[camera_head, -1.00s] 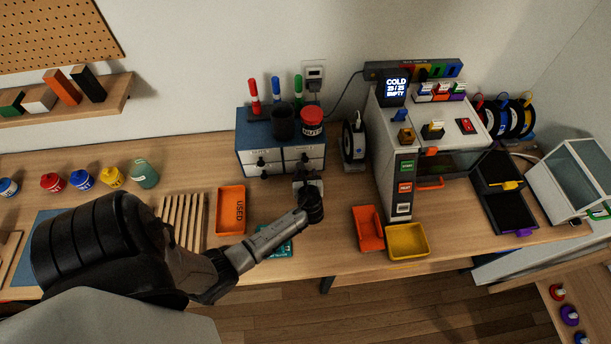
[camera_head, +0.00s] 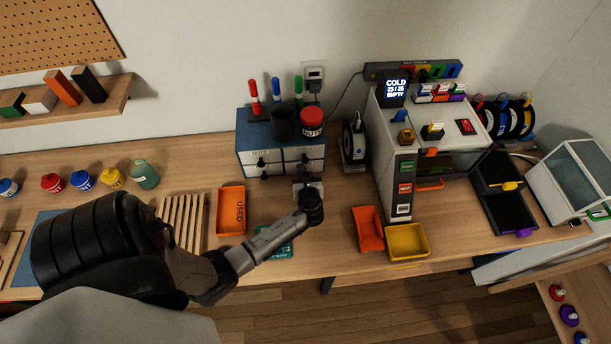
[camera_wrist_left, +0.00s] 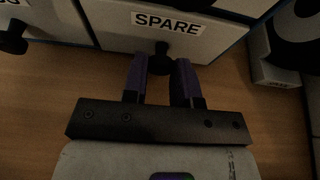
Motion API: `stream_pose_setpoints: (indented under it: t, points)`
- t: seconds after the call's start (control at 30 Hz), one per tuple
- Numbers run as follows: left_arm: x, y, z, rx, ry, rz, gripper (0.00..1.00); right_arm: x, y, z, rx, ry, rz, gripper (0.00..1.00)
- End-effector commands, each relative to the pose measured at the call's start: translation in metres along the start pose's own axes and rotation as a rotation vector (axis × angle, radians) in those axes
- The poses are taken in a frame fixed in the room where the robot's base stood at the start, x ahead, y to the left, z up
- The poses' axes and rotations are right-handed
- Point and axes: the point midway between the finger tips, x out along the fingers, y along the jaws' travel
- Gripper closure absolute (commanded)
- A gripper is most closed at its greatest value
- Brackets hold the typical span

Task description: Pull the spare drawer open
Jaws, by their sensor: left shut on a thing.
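The small cabinet (camera_head: 255,128) is blue with several white drawer fronts and dark knobs. It stands against the wall in the head view. The spare drawer (camera_wrist_left: 215,37) has a white front with a black "SPARE" label in the left wrist view; in the head view it is at the lower right, partly hidden by my gripper. My left gripper (camera_head: 305,180) is in front of it. In the left wrist view, its two purple-grey fingers (camera_wrist_left: 160,80) are shut around the drawer's dark round knob (camera_wrist_left: 160,62). I cannot tell clearly how far the drawer stands out. My right gripper is not in view.
A black cup (camera_head: 283,123), a red jar (camera_head: 312,123) and markers stand on the cabinet. An orange "USED" tray (camera_head: 231,210) lies front left, and orange and yellow bins (camera_head: 407,242) lie front right.

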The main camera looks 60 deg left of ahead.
Motion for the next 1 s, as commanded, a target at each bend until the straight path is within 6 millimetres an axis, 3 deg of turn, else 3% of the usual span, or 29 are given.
stream_pose_setpoints:
  t: [0.2, 0.4, 0.57, 0.87, 0.9, 1.0]
  points:
    - [-0.057, 0.001, -0.018, 0.004, 0.005, 0.000, 1.00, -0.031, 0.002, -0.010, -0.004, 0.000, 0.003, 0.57]
    - [-0.099, 0.001, -0.038, 0.003, 0.004, 0.000, 1.00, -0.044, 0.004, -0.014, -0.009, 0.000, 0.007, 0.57]
    - [-0.113, 0.001, -0.046, 0.001, 0.001, 0.001, 1.00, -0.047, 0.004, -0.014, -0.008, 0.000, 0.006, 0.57]
    - [-0.114, 0.000, -0.048, 0.000, 0.000, 0.000, 1.00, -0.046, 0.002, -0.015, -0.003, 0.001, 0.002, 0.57]
    - [-0.114, 0.000, -0.047, 0.000, 0.000, 0.000, 0.73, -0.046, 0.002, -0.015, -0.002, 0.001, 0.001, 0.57]
    - [-0.114, 0.000, -0.047, 0.000, 0.000, 0.000, 0.63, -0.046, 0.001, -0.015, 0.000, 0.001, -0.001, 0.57]
